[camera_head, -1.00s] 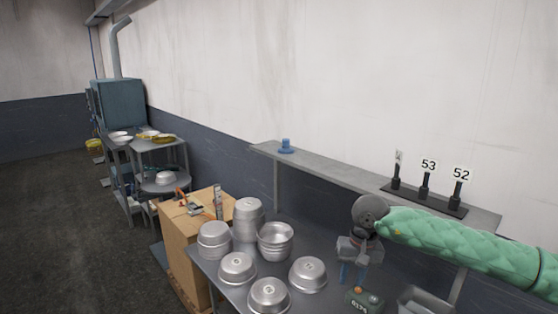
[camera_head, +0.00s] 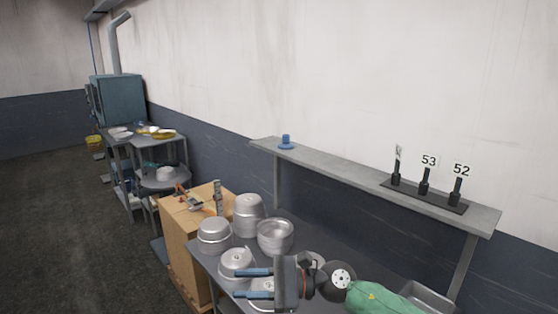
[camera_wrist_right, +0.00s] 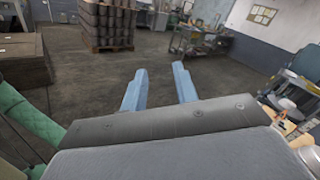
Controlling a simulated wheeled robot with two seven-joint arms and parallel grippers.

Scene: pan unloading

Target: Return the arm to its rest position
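My right arm, in a green padded sleeve, comes in from the lower right in the head view. My right gripper (camera_head: 253,282) points left above the table and the metal pans. Its two blue fingers are apart with nothing between them. In the right wrist view the same blue fingers (camera_wrist_right: 159,90) stand apart, with the open floor beyond them. The gripper hides parts of some pans, such as the upside-down pan (camera_head: 237,262) at the front of the table. My left gripper is out of view.
Several metal pans, including one open upward (camera_head: 275,236), stand on the grey table (camera_head: 318,236). A shelf (camera_head: 335,167) runs along the wall with number signs (camera_head: 427,180) and a blue object (camera_head: 286,142). A cardboard box (camera_head: 183,238) stands left. A metal tray (camera_head: 428,297) is at right.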

